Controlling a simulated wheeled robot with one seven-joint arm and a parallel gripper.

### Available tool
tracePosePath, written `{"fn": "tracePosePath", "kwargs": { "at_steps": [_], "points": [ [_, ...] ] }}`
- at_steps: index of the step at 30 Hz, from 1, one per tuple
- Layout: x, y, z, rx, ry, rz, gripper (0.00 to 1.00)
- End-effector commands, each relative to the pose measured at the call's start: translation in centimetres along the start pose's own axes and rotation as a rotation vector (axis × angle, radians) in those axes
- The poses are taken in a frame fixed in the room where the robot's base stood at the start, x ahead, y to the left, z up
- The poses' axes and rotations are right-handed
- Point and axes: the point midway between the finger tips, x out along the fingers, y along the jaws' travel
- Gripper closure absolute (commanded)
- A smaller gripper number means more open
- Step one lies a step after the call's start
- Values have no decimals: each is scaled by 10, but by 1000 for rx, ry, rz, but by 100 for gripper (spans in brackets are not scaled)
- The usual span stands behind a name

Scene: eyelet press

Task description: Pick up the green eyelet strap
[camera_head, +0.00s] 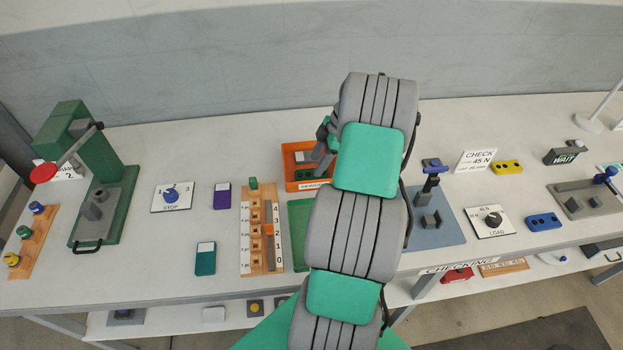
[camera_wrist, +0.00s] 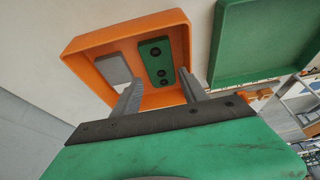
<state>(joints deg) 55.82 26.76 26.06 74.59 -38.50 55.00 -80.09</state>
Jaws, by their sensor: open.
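The green eyelet strap (camera_wrist: 157,62) is a flat green bar with several dark holes, lying in an orange tray (camera_wrist: 87,45). A flat grey piece (camera_wrist: 113,70) lies beside it in the tray, to its left in the wrist view. My gripper (camera_wrist: 161,86) is open and empty. Its two fingers reach into the tray, and the strap shows between and beyond their tips. I cannot tell how high the tips are above it. In the head view the orange tray (camera_head: 289,181) is partly hidden by my gripper (camera_head: 323,145) and arm.
A green tray (camera_head: 298,240) stands just in front of the orange one. A wooden rack (camera_head: 246,240) with numbers is to the left, with purple (camera_head: 222,195) and teal (camera_head: 205,260) blocks beyond. A green press (camera_head: 112,215) stands far left, a blue-grey fixture (camera_head: 440,235) at right.

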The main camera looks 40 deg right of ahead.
Motion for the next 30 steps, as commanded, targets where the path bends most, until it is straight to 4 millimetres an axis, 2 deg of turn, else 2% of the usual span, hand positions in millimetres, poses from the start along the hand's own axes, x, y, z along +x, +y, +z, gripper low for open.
{"fn": "tracePosePath", "kwargs": {
  "at_steps": [6, 8, 25, 30],
  "points": [
    [40, -2, -2, 0, 0, -1, 49],
    [46, -1, -3, 0, -1, 0, 49],
    [48, -1, -2, 2, -1, 1, 49],
    [47, -1, -3, 2, -1, 1, 62]
  ]
}}
